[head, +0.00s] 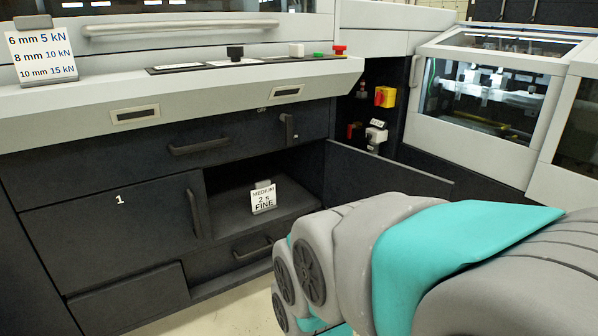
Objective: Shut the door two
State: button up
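A dark door (375,172) stands swung open at the right side of an open compartment (235,200). It appears hinged on its right side, and its number is not visible. My arm covers its lower part. Inside the compartment a white card (263,198) reading "MEDIUM 2 s FINE" stands in a clip. To the left, a door marked 1 (115,222) is shut, with a vertical handle (193,213). My grey and teal arm fills the lower right. My gripper does not show.
A drawer with a handle (200,146) lies above the compartment, another (253,247) below. A light control ledge (180,90) with buttons juts out above. A recess with a yellow-red switch (385,97) and windowed covers (500,80) stand at right. Some floor (225,315) shows in front.

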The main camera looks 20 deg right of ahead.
aim_at(351, 174)
jog(key=i+l+u, duration=0.3)
jog(key=l, duration=1.65)
jog(key=l+u, duration=0.3)
jog(key=l, duration=1.65)
jog(key=i+l+u, duration=0.15)
jog(key=l+u, duration=0.15)
jog(key=i+l+u, duration=0.25)
jog(key=l, duration=0.15)
jog(key=l+u, duration=0.3)
jog(key=k+l+u, duration=0.1)
jog(key=u, duration=0.2)
jog(key=k+j+u, duration=0.1)
jog(key=k+j, duration=0.35)
jog(key=j, duration=0.25)
jog(key=k+j+u, duration=0.15)
jog(key=j, duration=0.2)
jog(key=k, duration=0.05)
